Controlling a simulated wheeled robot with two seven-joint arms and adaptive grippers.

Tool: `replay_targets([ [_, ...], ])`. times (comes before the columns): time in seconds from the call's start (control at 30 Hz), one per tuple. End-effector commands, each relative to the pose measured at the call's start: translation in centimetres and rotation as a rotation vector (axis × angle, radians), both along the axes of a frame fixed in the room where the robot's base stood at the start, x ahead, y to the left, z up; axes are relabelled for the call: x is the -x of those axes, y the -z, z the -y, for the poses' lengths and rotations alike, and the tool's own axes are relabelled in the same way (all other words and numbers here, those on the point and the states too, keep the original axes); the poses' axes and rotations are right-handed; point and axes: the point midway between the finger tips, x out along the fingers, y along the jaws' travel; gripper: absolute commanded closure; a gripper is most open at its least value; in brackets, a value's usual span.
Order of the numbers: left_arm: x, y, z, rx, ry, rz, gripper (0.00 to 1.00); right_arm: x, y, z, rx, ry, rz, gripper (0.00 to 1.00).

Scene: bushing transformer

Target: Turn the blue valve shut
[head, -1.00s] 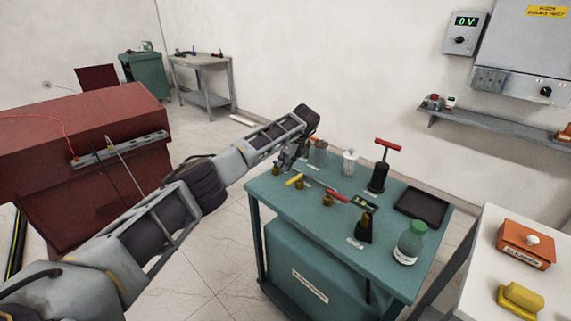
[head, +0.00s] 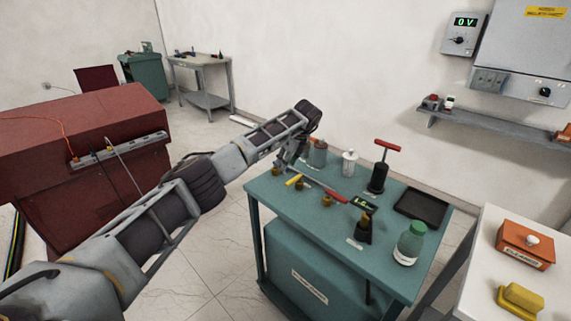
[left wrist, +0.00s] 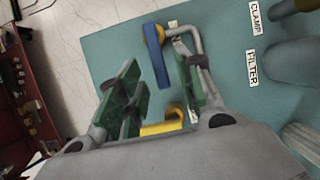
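The blue valve handle (left wrist: 155,55) shows in the left wrist view as a flat blue lever on a brass fitting, at the edge of the green table (left wrist: 103,52). My left gripper (left wrist: 157,66) is open, with its green-padded fingers on either side of the lever. I cannot tell whether a finger touches it. In the head view my left gripper (head: 287,160) is over the table's far left corner and hides the blue lever. My right gripper is in neither view.
A yellow lever (head: 293,180) and a red lever (head: 337,196) sit close by on the table. A clear jar (head: 318,154), a white ribbed jar (head: 349,162) and a red-handled pump (head: 379,172) stand behind.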

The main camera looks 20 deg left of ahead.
Motion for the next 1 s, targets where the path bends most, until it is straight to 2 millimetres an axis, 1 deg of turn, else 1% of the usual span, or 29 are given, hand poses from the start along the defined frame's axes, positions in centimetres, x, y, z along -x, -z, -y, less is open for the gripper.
replay_targets([
  [0.3,0.6,-4.4,1.6,-0.001,0.002,0.004,0.64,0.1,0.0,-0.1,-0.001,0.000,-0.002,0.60],
  [0.5,1.1,-7.0,2.6,-0.001,0.001,0.002,0.64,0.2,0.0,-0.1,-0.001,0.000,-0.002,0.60],
  [0.6,1.2,-8.0,3.0,-0.001,0.001,0.002,0.64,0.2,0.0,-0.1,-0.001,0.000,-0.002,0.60],
  [0.8,1.4,-9.1,3.5,-0.001,0.000,0.000,0.64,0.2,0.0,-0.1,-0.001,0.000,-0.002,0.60],
  [1.0,1.5,-9.3,3.6,-0.001,0.000,0.000,0.64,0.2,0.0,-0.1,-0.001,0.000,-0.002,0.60],
])
